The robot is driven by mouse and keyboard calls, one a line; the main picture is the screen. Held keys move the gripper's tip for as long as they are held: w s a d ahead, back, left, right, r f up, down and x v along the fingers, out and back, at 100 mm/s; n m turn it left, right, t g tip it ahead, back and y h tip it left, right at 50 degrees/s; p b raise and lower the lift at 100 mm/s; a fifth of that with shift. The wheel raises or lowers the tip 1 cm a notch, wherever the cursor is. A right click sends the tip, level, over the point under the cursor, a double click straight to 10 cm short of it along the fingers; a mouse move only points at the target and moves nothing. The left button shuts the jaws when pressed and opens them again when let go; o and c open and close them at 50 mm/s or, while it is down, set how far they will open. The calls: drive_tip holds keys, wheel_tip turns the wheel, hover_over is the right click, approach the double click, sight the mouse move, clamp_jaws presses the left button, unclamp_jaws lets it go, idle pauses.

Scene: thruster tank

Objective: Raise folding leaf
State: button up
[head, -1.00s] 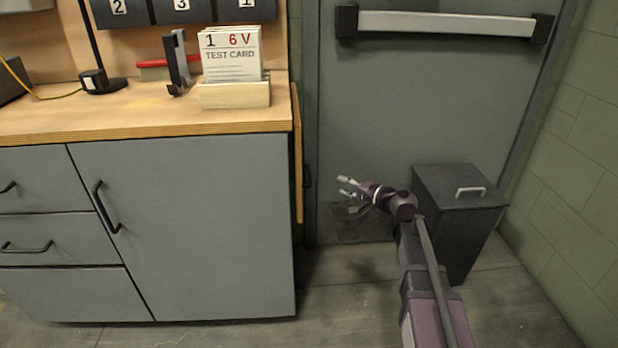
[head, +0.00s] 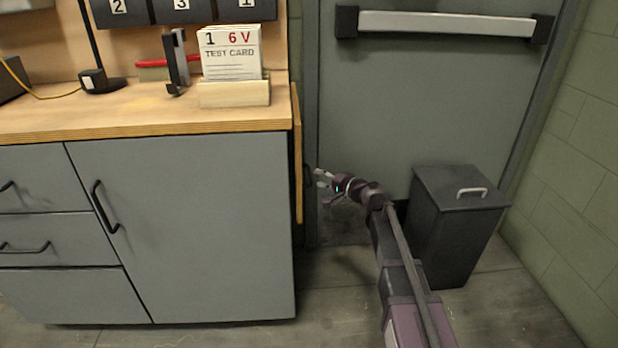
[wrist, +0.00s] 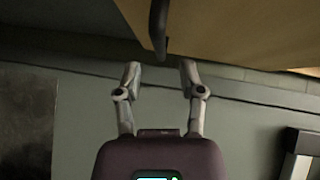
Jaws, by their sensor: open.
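The folding leaf (head: 298,160) hangs down, seen nearly edge-on, at the right end of the bench. In the wrist view its wooden face (wrist: 240,30) fills the upper right. A dark handle (wrist: 159,25) is on the leaf, and part of it shows dimly in the head view (head: 308,178). My gripper (head: 321,178) is just right of the leaf, at about handle height. In the wrist view my gripper (wrist: 160,70) is open and empty. The handle's end lies just beyond the fingertips, centred across the gap. I cannot see any contact.
The bench top (head: 130,122) carries a test card holder (head: 233,94) near its right edge. A dark lidded bin (head: 455,225) stands right of my arm. A grey door with a push bar (head: 445,25) is behind. Some bare floor lies before the cabinet.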

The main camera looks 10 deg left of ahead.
sight(309, 173)
drive_tip(key=shift+b+x, duration=0.3)
drive_tip(key=shift+x, duration=2.2)
clamp_jaws()
